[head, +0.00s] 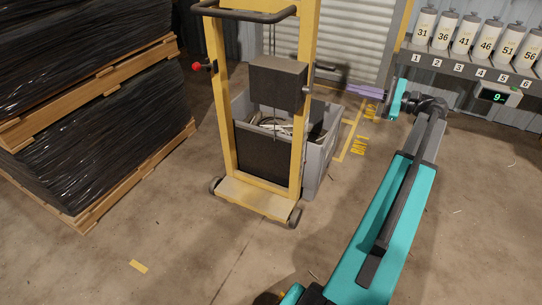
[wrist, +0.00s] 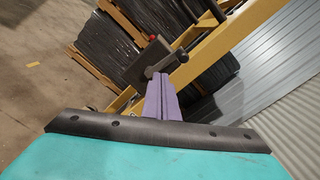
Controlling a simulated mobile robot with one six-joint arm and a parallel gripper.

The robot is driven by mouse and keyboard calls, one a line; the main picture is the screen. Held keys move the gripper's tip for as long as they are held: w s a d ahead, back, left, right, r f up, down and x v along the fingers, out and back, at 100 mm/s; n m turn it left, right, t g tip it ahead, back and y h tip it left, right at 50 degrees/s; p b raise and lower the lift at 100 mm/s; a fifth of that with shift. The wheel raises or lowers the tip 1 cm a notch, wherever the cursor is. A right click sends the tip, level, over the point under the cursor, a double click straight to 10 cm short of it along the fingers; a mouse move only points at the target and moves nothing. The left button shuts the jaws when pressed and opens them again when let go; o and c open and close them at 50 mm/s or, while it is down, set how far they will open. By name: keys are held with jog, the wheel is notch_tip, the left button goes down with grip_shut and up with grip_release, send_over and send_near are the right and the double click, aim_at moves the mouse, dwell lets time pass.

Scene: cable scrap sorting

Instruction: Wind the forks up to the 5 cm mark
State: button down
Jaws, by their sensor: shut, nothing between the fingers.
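A yellow hand stacker (head: 224,110) stands upright with a dark box (head: 278,82) between its mast posts. A red knob (head: 197,66) sticks out on its left side; it also shows in the wrist view (wrist: 153,38). A grey metal fitting (head: 309,88) shows on the right post. My gripper (head: 352,88) has purple fingers, shut and empty, pointing left at the stacker's right side. In the wrist view the fingertips (wrist: 158,76) appear just short of a dark grey bar-like fitting (wrist: 166,62); I cannot tell whether they touch. The forks and height marks are not clearly visible.
A grey crate (head: 318,165) with cable scrap stands behind the mast. Wrapped black stacks on pallets (head: 88,215) fill the left. A shelf (head: 450,62) with numbered canisters and a green display (head: 497,97) is at the right. Floor in front is mostly clear.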

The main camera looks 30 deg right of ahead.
jog(key=r+m+p, duration=0.1)
jog(key=m+p, duration=0.1)
jog(key=m, duration=0.1)
jog(key=s+a+r+m+p, duration=0.1)
jog(key=r+m+p, duration=0.1)
jog(key=m+p, duration=0.1)
jog(key=s+r+m+p, duration=0.1)
jog(key=m+p, duration=0.2)
jog(key=shift+s+a+r, duration=0.1)
jog(key=shift+a+r, duration=0.15)
jog(key=shift+a, duration=0.05)
jog(key=shift+a, duration=0.1)
dwell(0.4)
jog(key=x, duration=0.9)
dwell(0.7)
